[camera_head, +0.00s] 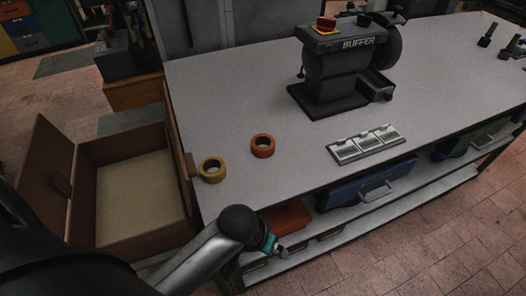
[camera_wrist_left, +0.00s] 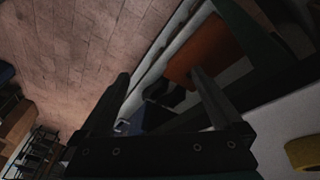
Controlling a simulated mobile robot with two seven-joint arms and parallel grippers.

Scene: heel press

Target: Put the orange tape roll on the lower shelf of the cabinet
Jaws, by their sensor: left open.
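The orange tape roll (camera_head: 263,146) lies flat on the grey workbench top, to the right of a yellow tape roll (camera_head: 212,169). A brown wooden cabinet (camera_head: 145,238) stands left of the bench with its door (camera_head: 47,178) swung open; a pale inner surface shows, but its shelf levels cannot be told apart. My left arm reaches in at the bottom, its end by the bench's front edge. In the left wrist view my left gripper (camera_wrist_left: 162,76) is open and empty, its fingers well apart. The orange roll is not in that view. My right gripper is not in view.
The workbench (camera_head: 225,110) carries a buffer machine (camera_head: 340,70) and a metal tray with compartments (camera_head: 364,145). Below it, a shelf holds an orange case (camera_head: 288,217) and a blue case (camera_head: 365,190).

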